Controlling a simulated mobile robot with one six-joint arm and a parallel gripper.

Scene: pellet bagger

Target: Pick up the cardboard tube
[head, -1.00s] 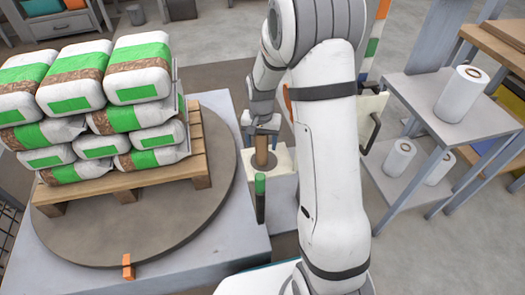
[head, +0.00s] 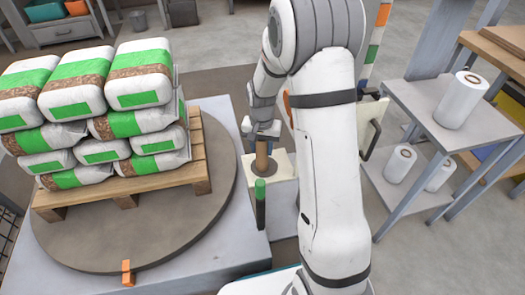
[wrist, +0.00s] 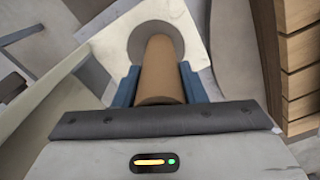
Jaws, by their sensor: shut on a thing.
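The brown cardboard tube (head: 262,157) stands upright on a dark round spot on a cream-topped stand (head: 284,165), between the pallet and my arm. In the wrist view the tube (wrist: 160,75) runs between the two blue fingers of my gripper (wrist: 158,86), one on each side and closed on it. In the head view my gripper (head: 262,135) is at the tube's upper end, and hides its top. The tube's lower end appears at the dark round spot; I cannot tell whether it touches.
A turntable (head: 120,240) with a wooden pallet (head: 195,180) of stacked bags (head: 75,100) is at left. A green-topped post (head: 260,200) stands just in front of the tube. A shelf rack (head: 440,110) with white rolls (head: 460,100) is at right.

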